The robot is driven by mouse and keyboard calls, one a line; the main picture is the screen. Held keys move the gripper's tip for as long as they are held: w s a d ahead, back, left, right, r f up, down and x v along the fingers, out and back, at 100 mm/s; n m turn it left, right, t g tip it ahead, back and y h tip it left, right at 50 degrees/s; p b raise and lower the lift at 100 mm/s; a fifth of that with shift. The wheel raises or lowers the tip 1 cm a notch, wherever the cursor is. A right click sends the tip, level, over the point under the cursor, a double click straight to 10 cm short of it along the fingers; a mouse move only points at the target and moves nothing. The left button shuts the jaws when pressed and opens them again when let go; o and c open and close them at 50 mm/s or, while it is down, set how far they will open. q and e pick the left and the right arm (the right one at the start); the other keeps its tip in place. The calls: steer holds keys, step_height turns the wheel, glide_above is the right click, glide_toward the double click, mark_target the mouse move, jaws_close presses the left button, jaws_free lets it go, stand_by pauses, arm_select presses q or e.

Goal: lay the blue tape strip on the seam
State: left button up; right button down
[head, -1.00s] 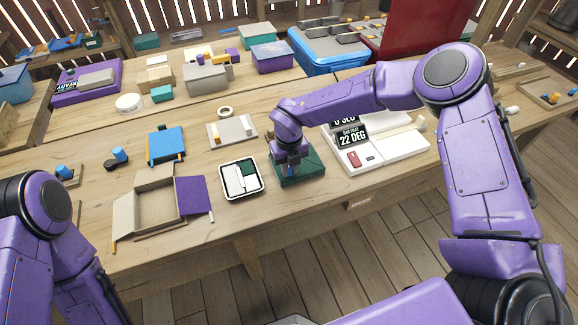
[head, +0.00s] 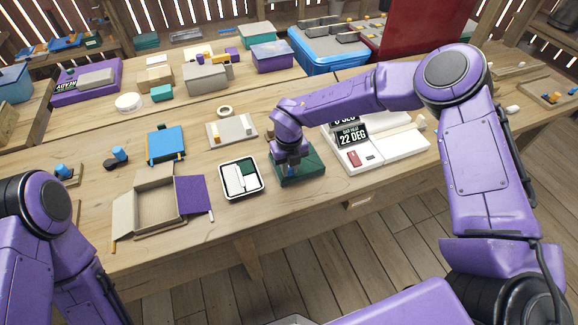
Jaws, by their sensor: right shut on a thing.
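My right gripper (head: 292,168) points down over a dark green box (head: 314,171) near the front edge of the table. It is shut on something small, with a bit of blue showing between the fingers. This looks like the blue tape strip, though the fingers mostly hide it. I cannot tell whether it touches the box. A seam on the box cannot be made out under the gripper. My left gripper is out of view; only part of that arm shows at the lower left.
Left of the green box lies a white tray (head: 224,184) with white and green pieces. An open cardboard box (head: 125,214) with a purple flap (head: 193,193) stands further left. A white device with a display (head: 400,150) stands close on the right. Bare wood lies between them.

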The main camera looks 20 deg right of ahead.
stand_by(0.4)
steer(key=c, duration=0.9)
jaws_free()
steer(key=shift+c, duration=0.2)
steer(key=shift+r, duration=0.35)
step_height(320, 180, up, 10)
steer(key=b, duration=0.2)
steer(key=shift+f, duration=0.15)
